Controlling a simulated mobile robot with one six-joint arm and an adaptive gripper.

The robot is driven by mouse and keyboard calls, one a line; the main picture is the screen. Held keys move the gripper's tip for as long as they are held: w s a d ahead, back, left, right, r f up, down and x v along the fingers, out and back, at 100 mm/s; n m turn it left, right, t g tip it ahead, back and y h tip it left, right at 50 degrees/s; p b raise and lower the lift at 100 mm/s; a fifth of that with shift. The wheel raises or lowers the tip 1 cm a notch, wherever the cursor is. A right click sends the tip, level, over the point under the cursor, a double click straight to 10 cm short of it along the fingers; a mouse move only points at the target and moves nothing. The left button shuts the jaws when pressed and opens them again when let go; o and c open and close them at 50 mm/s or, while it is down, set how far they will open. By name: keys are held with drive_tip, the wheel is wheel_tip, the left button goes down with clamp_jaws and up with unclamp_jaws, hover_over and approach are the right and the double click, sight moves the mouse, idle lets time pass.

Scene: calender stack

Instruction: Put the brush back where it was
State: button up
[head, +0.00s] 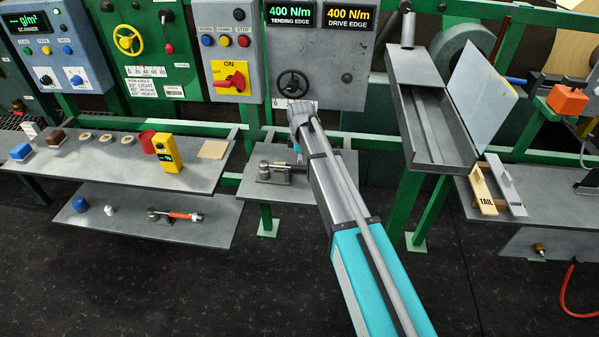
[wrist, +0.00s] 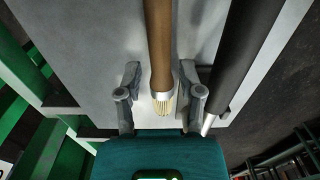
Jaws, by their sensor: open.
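A gap shows between the brush and each finger. I cannot tell whether the brush lies on the grey surface (wrist: 105,50) or above it. In the head view I cannot make out the brush, and my arm hides most of my gripper.
A dark rod with a silver end (wrist: 240,55) lies close right of the brush. In the head view a small grey shelf (head: 325,160) carries a metal tool (head: 275,172). A left bench (head: 110,165) holds small items, including a yellow box (head: 166,152). A grey trough (head: 430,120) stands right.

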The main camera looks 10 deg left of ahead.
drive_tip(key=shift+f+b, duration=1.1)
drive_tip(key=shift+f, duration=0.35)
drive_tip(key=shift+c, duration=0.2)
clamp_jaws()
